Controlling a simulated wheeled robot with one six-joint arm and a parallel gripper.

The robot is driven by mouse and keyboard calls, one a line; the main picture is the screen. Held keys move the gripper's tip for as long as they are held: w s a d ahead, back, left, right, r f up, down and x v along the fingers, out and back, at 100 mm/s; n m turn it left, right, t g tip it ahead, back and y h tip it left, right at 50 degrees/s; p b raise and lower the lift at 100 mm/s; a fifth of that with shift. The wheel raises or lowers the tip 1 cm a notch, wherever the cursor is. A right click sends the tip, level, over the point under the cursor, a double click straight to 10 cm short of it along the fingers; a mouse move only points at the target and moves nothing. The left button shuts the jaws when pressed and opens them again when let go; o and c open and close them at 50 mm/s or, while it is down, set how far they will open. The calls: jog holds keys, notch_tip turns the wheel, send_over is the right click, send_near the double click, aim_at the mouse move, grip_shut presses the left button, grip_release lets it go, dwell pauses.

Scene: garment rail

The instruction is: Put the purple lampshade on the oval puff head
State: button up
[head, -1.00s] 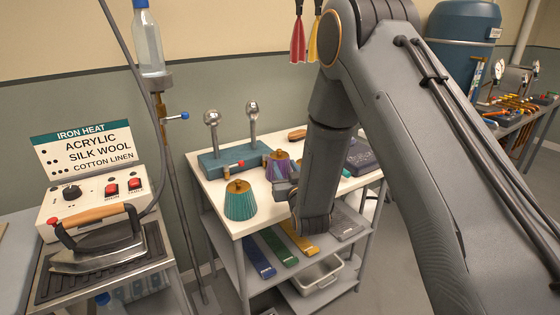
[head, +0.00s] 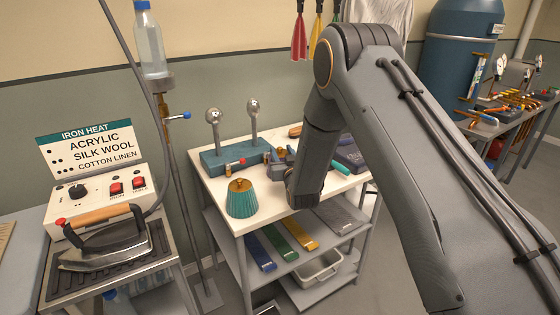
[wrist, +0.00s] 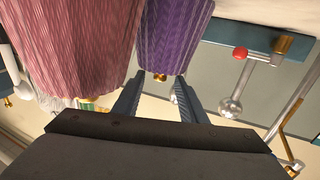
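The purple pleated lampshade (wrist: 172,35) fills the top middle of the wrist view, its brass knob (wrist: 160,77) facing my gripper. My gripper (wrist: 158,84) has its two fingers apart, with the knob showing between the tips; I cannot tell whether they touch the shade. Two metal puff heads, one left (head: 213,115) and one right (head: 253,105), stand on posts from a teal base (head: 222,158). Which is oval is hard to tell at this size.
A pink pleated shade (wrist: 75,45) stands close beside the purple one in the wrist view. A teal shade (head: 242,199) stands at the table's (head: 215,194) front left. A red-knobbed lever (head: 242,161) projects from the base. An iron (head: 105,245) is farther left.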

grip_shut()
jog(key=shift+r, duration=0.15)
